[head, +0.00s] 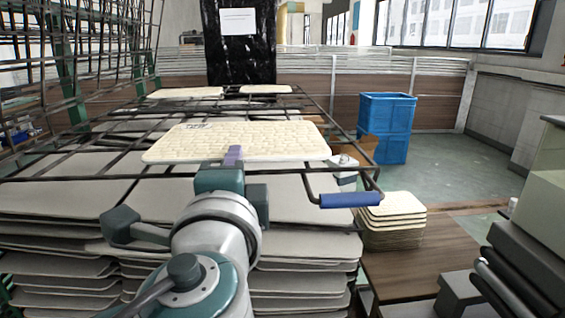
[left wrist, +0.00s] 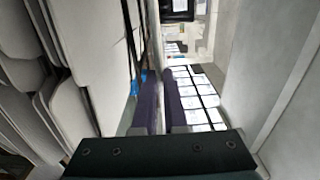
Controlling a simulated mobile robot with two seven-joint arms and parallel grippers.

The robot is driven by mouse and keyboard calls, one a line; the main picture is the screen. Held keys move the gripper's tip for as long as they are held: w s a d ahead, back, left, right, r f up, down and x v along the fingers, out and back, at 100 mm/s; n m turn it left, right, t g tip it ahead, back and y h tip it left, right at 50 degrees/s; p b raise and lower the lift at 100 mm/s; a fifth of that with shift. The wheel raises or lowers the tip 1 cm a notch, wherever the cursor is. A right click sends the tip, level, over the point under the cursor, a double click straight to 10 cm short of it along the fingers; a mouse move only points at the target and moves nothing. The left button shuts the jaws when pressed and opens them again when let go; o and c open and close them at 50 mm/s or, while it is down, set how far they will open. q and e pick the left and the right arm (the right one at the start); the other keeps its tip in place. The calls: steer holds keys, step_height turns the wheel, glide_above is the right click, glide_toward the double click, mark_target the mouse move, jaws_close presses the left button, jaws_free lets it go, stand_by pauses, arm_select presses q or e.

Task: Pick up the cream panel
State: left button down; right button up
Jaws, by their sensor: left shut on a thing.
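The cream panel (head: 255,140) has a brick-like surface pattern and small dark print near its far left corner. In the head view it lies roughly level over the dark wire rack (head: 90,178). My left gripper (head: 233,155) is at the panel's near edge, left of its middle, shut on that edge with its purple fingers. My right gripper is not in view.
Two cream panels (head: 185,93) (head: 265,89) lie at the rack's far end. Pale panels (head: 300,245) are stacked below the rack. A blue handle (head: 350,200) sticks out at right. A smaller stack (head: 393,212) and a blue crate (head: 386,125) stand beyond, with open floor around the crate.

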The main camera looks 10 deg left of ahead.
arm_select(q)
steer(key=shift+r, duration=0.2)
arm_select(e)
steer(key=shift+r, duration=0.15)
arm_select(q)
steer(key=s+d+r+p, duration=0.2)
steer(key=s+r+p, duration=0.2)
steer(key=s, duration=0.3)
steer(key=shift+s+p, duration=0.35)
steer(key=shift+p, duration=0.05)
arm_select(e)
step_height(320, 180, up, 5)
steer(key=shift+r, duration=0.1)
arm_select(q)
steer(key=shift+d, duration=0.1)
